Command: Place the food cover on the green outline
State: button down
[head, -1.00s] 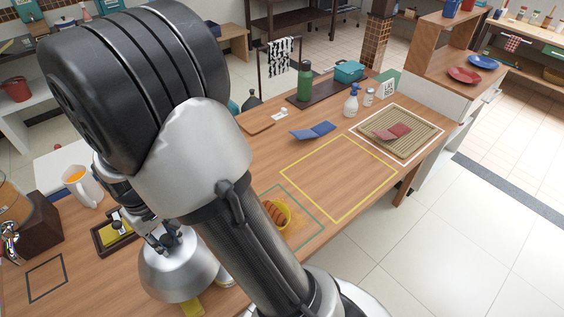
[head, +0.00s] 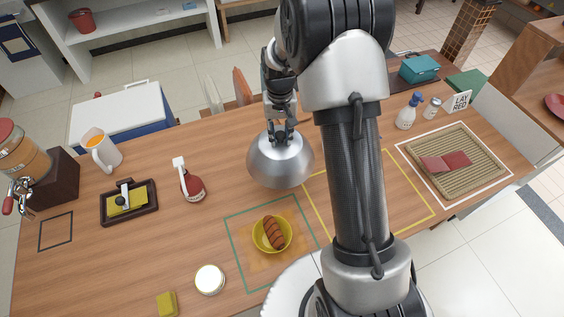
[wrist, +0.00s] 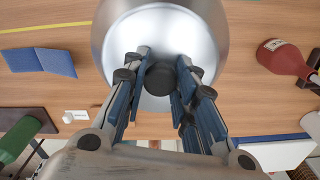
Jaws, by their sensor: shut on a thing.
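The food cover (head: 281,165) is a silver metal dome with a dark knob on top. My gripper (head: 279,132) is shut on its knob and holds the cover over the table, behind and slightly right of the green outline. In the wrist view the cover (wrist: 160,35) shows between my gripper's fingers (wrist: 160,80). The green outline (head: 241,257) is a rectangle on the table. Inside it stands a yellow bowl (head: 259,241) with a brown sausage-like food (head: 273,232).
A red bottle (head: 191,186) stands left of the cover. A white-lidded jar (head: 209,279) and a yellow block (head: 167,304) lie left of the outline. The yellow outline (head: 420,195) is right, partly behind my arm. A woven tray (head: 470,180) with a red cloth is farther right.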

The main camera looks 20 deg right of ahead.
notch_tip(320, 180, down, 13)
jog(key=b, duration=0.2)
jog(key=shift+f, duration=0.15)
jog(key=shift+f+b, duration=0.15)
jog(key=shift+b, duration=0.15)
jog(key=c, duration=1.3)
grip_release()
